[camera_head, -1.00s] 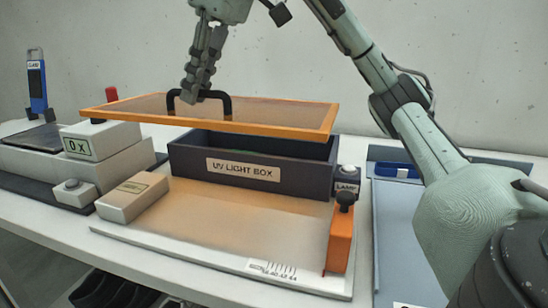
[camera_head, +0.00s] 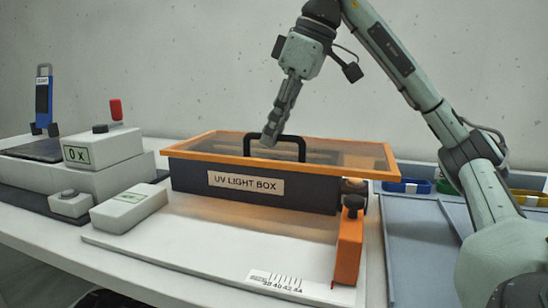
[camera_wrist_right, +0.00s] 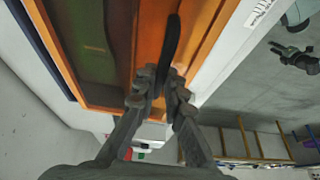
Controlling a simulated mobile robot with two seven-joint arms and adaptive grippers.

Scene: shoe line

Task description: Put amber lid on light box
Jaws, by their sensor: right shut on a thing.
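The amber lid (camera_head: 215,150) is a see-through panel in an orange frame with a black handle (camera_head: 303,150). It lies low over the dark UV light box (camera_head: 200,181), at its top edge. Its right end reaches past the box's right side. I cannot tell if it rests fully on the rim. My right gripper (camera_head: 270,138) is shut on the handle; its fingers (camera_wrist_right: 160,85) also grip the handle in the right wrist view. What looks like my left gripper (camera_wrist_right: 298,58) shows small at the right of that view, its jaws unclear.
An orange post (camera_head: 349,245) with a black knob stands at the box's front right, close under the lid. A white board (camera_head: 200,240) lies in front. A small pale box (camera_head: 130,207) and a counter (camera_head: 100,150) stand left. Blue-grey trays (camera_head: 420,240) lie right.

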